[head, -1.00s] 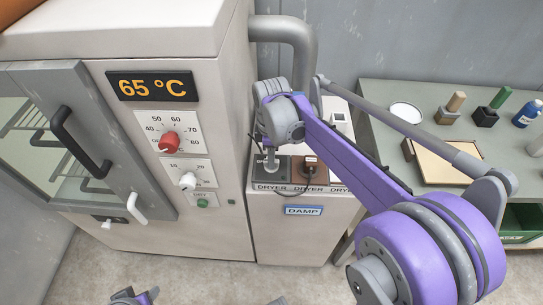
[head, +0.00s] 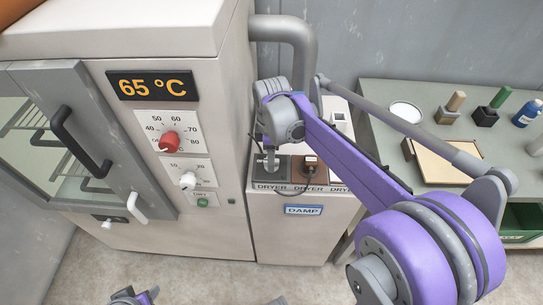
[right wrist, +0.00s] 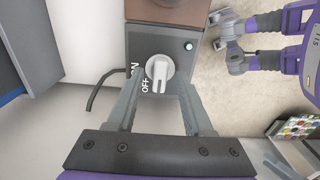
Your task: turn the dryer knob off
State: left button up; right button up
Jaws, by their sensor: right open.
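The dryer knob (right wrist: 159,72) is a pale round knob with a raised grip bar on a grey plate (right wrist: 142,45). ON and OFF are printed at its left in the right wrist view, and its bar points down in that picture, near OFF. My right gripper (right wrist: 160,84) is open, with one finger on each side of the knob; I cannot tell whether they touch it. In the head view my right gripper (head: 269,161) is over the left of the DRYER plates and hides most of the knob. My left gripper (right wrist: 230,40) shows in the right wrist view, its jaws unclear.
A brown plate (head: 310,168) sits beside the grey one, above a DAMP label (head: 304,210). The kiln cabinet (head: 225,120) with red dial (head: 169,142) and white dial (head: 188,180) stands close at left. A small green lamp (right wrist: 189,45) is on the grey plate. A workbench (head: 380,100) stands at right.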

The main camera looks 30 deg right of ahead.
notch_tip(320, 180, up, 11)
jog(key=p, duration=0.1)
dwell(0.3)
jog(key=shift+f, duration=0.15)
jog(key=s+a+f+m+t+p, duration=0.1)
jog(key=s+a+f+m+t, duration=0.1)
jog(key=s+f+m, duration=0.3)
jog(key=s+a+f+m+t+p, duration=0.2)
jog(key=s+m, duration=0.4)
jog(key=s, duration=0.5)
notch_tip(320, 180, down, 3)
jog(key=a+t, duration=0.1)
jog(key=a, duration=0.1)
jog(key=shift+s+a+m+p, duration=0.15)
jog(key=shift+a+m+p, duration=0.15)
jog(key=shift+a+m, duration=0.1)
jog(key=shift+d+r, duration=0.1)
